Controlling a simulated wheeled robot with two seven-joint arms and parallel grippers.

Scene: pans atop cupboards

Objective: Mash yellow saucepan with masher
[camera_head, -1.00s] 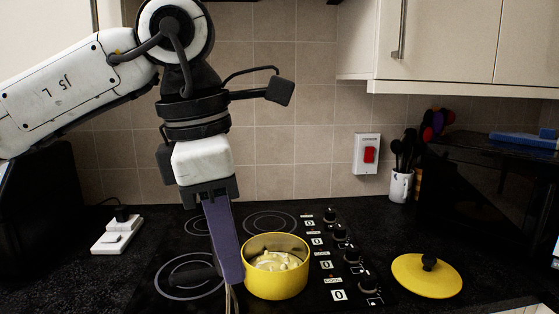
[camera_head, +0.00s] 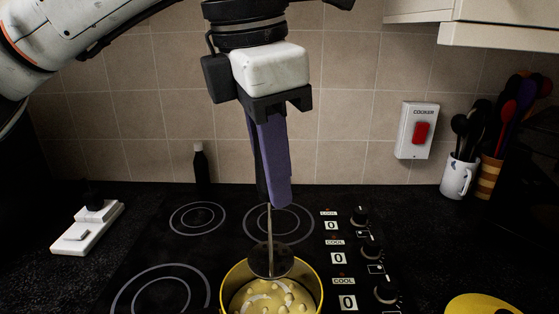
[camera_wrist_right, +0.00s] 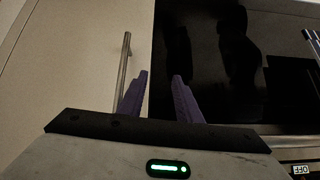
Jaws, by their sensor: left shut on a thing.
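The yellow saucepan (camera_head: 229,292) stands on the black hob at the bottom of the head view, cut off by the frame edge. Pale yellow chunks (camera_head: 270,299) lie in it. My left gripper (camera_head: 277,204) points down above the pan and is shut on the masher (camera_head: 271,260). The masher's thin metal shaft hangs below the purple fingers. Its round plate appears over the pan's far side, seemingly above the chunks. The masher's handle is hidden by the fingers. My right gripper (camera_wrist_right: 161,78) shows in the right wrist view, its purple fingers apart with nothing between them.
The yellow lid (camera_head: 482,306) lies right of the hob knobs (camera_head: 372,248). A dark bottle (camera_head: 200,168) stands behind the hob. A white mug of utensils (camera_head: 457,178) is at the back right. In the right wrist view, a cupboard handle (camera_wrist_right: 123,70) is close by.

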